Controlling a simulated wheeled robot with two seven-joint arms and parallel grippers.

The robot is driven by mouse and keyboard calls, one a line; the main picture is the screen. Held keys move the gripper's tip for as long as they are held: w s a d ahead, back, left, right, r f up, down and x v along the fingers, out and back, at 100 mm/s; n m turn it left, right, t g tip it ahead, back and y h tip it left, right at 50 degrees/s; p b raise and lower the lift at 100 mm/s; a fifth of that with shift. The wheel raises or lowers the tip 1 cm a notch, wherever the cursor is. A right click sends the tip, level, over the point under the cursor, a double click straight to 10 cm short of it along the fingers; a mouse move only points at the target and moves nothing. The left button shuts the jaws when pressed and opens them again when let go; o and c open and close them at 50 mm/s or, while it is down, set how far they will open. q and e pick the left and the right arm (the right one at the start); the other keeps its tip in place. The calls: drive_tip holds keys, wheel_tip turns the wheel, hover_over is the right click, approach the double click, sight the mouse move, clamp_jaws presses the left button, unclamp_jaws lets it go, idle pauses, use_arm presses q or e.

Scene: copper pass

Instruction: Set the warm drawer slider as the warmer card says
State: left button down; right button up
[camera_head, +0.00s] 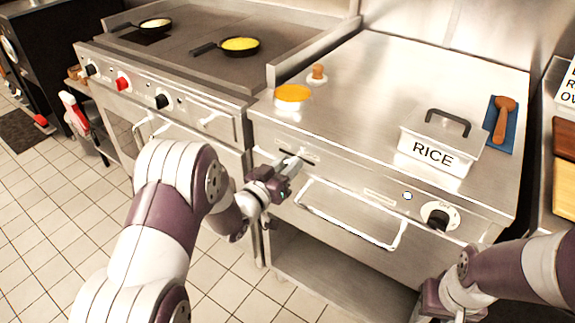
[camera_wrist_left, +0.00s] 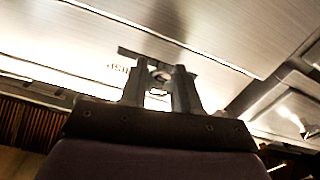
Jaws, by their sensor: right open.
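The warm drawer slider sits in a dark slot on the steel front, under a label plate (camera_head: 297,150). My left gripper (camera_head: 292,163) is at this slot. In the left wrist view its two fingers (camera_wrist_left: 160,78) stand on either side of a small dark knob, the slider (camera_wrist_left: 160,73), and appear closed on it. An upside-down label (camera_wrist_left: 118,70) ending in "ISP" shows beside the slot; the rest is hidden. My right gripper (camera_head: 432,299) is low at the bottom right, its fingers hard to see. No card legible as the warmer card shows.
Below the slot is a drawer with a bar handle (camera_head: 350,215). A dial (camera_head: 438,217) is further right. A partly cut-off sign (camera_head: 568,88) is at the right edge.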

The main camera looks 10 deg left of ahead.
sight(281, 150)
use_arm(q)
drive_tip(key=a, duration=0.1)
drive_tip(key=w+a, duration=0.1)
drive_tip(key=a, duration=0.2)
drive_tip(key=shift+w, duration=0.25)
drive_tip(key=c, duration=1.1)
unclamp_jaws()
drive_tip(key=shift+o, duration=1.2)
drive_tip(key=shift+a, duration=0.15)
